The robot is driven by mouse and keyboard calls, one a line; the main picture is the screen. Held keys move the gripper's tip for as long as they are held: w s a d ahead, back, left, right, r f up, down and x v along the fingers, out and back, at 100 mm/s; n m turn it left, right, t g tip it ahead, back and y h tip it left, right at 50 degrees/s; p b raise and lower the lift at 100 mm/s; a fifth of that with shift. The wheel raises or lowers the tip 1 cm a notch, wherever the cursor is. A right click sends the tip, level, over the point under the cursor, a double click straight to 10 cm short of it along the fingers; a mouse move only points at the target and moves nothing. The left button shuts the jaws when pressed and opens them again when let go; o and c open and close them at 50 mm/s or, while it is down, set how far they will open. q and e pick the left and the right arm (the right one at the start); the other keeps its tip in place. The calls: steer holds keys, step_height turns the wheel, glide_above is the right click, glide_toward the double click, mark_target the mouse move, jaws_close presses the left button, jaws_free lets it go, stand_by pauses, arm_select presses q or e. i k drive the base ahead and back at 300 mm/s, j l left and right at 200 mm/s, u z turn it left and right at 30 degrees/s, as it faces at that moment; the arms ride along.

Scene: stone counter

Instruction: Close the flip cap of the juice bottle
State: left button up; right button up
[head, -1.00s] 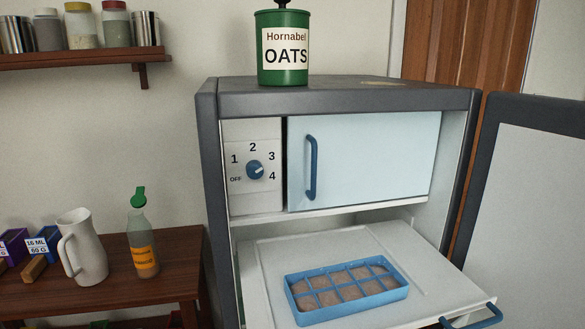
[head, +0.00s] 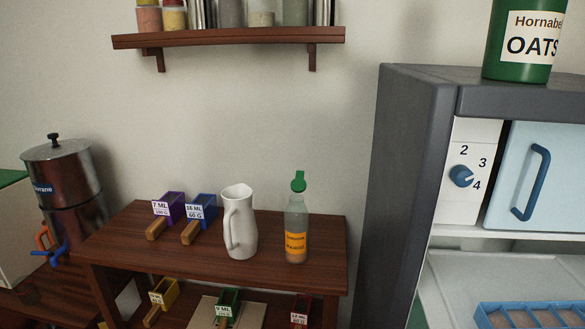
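The juice bottle (head: 296,228) stands upright near the right end of the upper board of a dark wooden shelf table. It is clear with an orange label. Its green flip cap (head: 298,181) is tipped up above the neck, so the cap is open. Neither of my grippers shows in the head view.
A white pitcher (head: 239,222) stands just left of the bottle. Purple (head: 170,205) and blue (head: 201,208) scoops lie further left. The grey fridge (head: 400,180) rises to the right. A wall shelf (head: 228,38) with jars hangs above. The board's front strip (head: 190,262) is clear.

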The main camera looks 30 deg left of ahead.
mark_target(299, 185)
steer(key=j+z, duration=0.1)
steer(key=j, duration=0.4)
steer(key=j+z, duration=0.15)
steer(key=j, duration=0.35)
steer(key=j+z, duration=0.1)
steer(key=j, duration=0.4)
steer(key=j+z, duration=0.15)
steer(key=j, duration=0.35)
steer(key=k+j+z, duration=0.1)
steer(key=j, duration=0.4)
steer(key=k+j+z, duration=0.15)
steer(key=j, duration=0.35)
steer(key=k+j+z, duration=0.1)
steer(key=j, duration=0.4)
